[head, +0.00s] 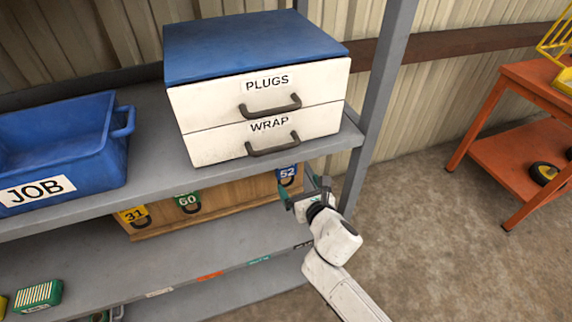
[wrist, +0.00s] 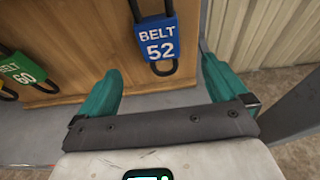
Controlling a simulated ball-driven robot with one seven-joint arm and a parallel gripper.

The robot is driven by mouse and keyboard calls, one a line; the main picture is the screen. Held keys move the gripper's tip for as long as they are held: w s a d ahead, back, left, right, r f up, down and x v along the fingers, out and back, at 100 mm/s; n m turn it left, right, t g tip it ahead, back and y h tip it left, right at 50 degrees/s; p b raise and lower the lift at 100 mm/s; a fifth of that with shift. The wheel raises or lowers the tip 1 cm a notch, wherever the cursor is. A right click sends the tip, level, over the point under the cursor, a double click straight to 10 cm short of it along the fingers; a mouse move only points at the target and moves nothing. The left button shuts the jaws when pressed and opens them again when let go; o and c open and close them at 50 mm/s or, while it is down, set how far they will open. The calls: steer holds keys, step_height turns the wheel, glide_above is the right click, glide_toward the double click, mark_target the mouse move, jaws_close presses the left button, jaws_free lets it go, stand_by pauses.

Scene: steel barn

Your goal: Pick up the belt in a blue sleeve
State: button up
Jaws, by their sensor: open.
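The belt in a blue sleeve (head: 287,176) hangs at the right end of a wooden board (head: 225,203) under the upper shelf. In the wrist view its blue sleeve (wrist: 157,39) reads BELT 52, with black loop ends showing above and below. My gripper (head: 305,188) is open and empty, close in front of the belt at the shelf's right end. In the wrist view the teal fingers of my gripper (wrist: 160,78) stand apart, one to each side of the belt's line, with the belt beyond them. The belt's top is cut off there.
A green-sleeved belt 60 (head: 187,202) and a yellow-sleeved belt 31 (head: 134,216) hang further left. A grey shelf post (head: 378,100) stands close to the right of my gripper. A PLUGS and WRAP drawer unit (head: 255,90) and a blue JOB bin (head: 60,150) stand on the shelf above.

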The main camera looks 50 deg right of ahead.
mark_target(287, 169)
steer(key=x, duration=1)
steer(key=shift+w+b, duration=0.1)
steer(key=shift+b, duration=0.3)
steer(key=shift+c, duration=0.2)
steer(key=shift+r, duration=0.1)
steer(key=c, duration=1.1)
